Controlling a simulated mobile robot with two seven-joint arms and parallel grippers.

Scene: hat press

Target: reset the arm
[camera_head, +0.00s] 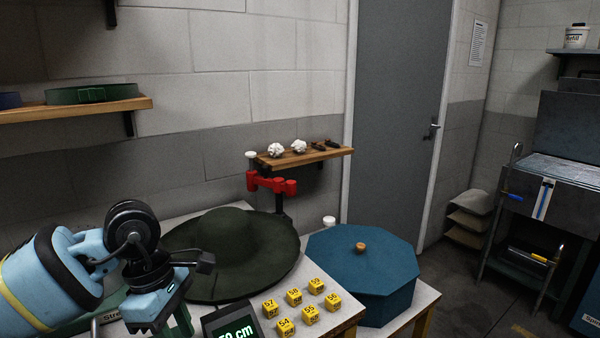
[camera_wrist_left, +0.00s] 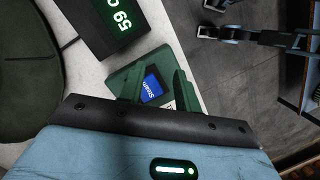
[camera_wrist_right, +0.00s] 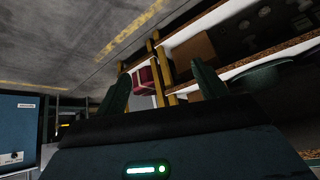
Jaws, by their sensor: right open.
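My left arm comes in from the left in the head view, with its gripper (camera_head: 172,322) low over the table's front edge, beside the black display. In the left wrist view, the green fingers of this gripper (camera_wrist_left: 158,78) stand apart, with a green block bearing a blue "Steam" label (camera_wrist_left: 151,86) beyond them. Nothing is clearly held. My right gripper is out of the head view. In the right wrist view, its green fingers (camera_wrist_right: 161,76) are wide apart and empty, facing shelving and floor.
A dark green hat (camera_head: 235,250) lies on the table (camera_head: 335,320), near several yellow numbered cubes (camera_head: 310,314) and the display (camera_head: 232,326). A blue octagonal box (camera_head: 362,265) stands right. A wall shelf (camera_head: 305,157) holds white crumpled pieces.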

